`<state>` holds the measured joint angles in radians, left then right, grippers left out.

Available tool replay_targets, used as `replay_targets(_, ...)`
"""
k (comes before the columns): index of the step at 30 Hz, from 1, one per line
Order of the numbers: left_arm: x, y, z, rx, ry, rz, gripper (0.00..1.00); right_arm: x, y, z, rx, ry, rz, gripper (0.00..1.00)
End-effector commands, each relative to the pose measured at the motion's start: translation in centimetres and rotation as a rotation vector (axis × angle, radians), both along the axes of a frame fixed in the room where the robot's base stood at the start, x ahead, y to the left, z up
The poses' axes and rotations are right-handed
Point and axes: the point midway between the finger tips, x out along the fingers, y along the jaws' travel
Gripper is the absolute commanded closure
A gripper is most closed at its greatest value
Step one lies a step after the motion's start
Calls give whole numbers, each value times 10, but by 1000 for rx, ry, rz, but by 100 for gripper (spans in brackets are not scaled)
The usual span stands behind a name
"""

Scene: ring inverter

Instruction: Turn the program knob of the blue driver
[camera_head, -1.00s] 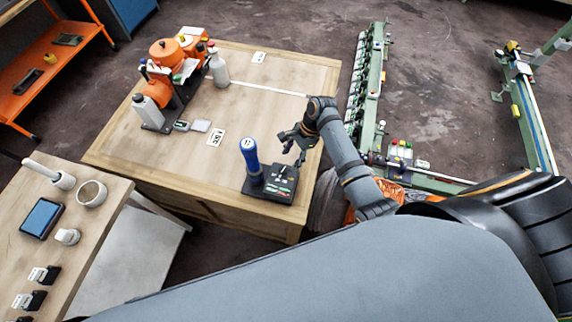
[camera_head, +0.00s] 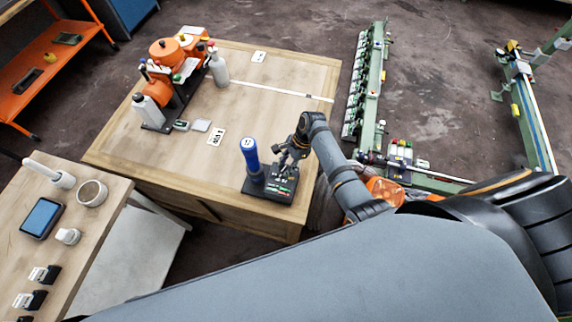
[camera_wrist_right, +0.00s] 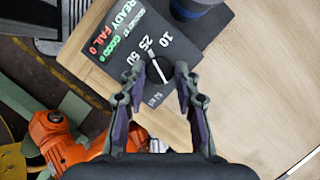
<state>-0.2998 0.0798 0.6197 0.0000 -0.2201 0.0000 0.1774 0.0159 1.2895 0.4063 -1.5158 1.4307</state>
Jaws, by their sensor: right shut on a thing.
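The blue driver (camera_head: 249,152) stands upright on its dark base (camera_head: 259,194) near the front right of the wooden table. In the right wrist view the base carries a panel (camera_wrist_right: 112,45) with green and red lettering. Beside it is the round black program knob (camera_wrist_right: 157,72) with a white pointer line, among marks such as 10, 25 and 50. My right gripper (camera_head: 284,164) is at the base, right of the blue driver. In the right wrist view its fingertips (camera_wrist_right: 167,70) are closed on the knob, one on each side. My left gripper is out of view.
An orange machine (camera_head: 166,50) with white bottles stands at the back left of the table (camera_head: 275,70). A numbered card (camera_head: 216,138) lies mid-table. A side bench (camera_head: 88,235) at left holds a tablet (camera_head: 42,218) and a cup (camera_head: 91,193). Most of the table's middle is clear.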

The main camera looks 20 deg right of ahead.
Motion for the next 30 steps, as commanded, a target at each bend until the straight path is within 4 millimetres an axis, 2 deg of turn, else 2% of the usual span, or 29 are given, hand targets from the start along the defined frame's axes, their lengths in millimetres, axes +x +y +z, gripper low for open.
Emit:
replay_targets(8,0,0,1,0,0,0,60,0,0,0,0,1,18,100)
replay_targets(14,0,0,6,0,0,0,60,1,0,1,1,1,102,100)
replay_targets(30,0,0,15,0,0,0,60,6,2,1,1,2,584,100)
